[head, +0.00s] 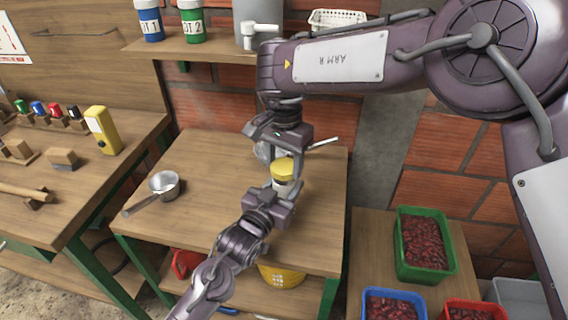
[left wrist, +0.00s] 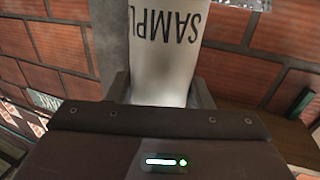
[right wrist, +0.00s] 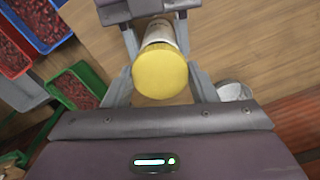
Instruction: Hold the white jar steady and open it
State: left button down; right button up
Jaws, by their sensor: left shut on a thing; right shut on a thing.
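The white jar (head: 281,184) with a yellow lid (head: 283,169) is between my two grippers over the wooden table. In the left wrist view the white jar body (left wrist: 165,60) shows dark lettering that begins "SAMPL". My left gripper (head: 272,196) is shut on the jar body from the front. My right gripper (head: 284,152) comes from above and behind, and its fingers are shut on the yellow lid, which also shows in the right wrist view (right wrist: 160,72). The lid sits on the jar. The left fingers hide part of the jar's lower body in the head view.
A metal pan (head: 164,184) sits at the table's left. Another metal vessel (right wrist: 233,91) lies partly hidden behind my right gripper. Crates of red beans, including a green crate (head: 424,245), stand at right. A yellow bucket (head: 281,274) is below the table. A shelf (head: 200,48) runs behind.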

aim_at(284, 166)
notch_tip(284, 166, up, 3)
jog(key=shift+s+r, duration=0.1)
jog(key=shift+r, duration=0.05)
pick_arm(q)
jog(key=c, duration=0.6)
grip_release()
jog(key=shift+c, duration=0.2)
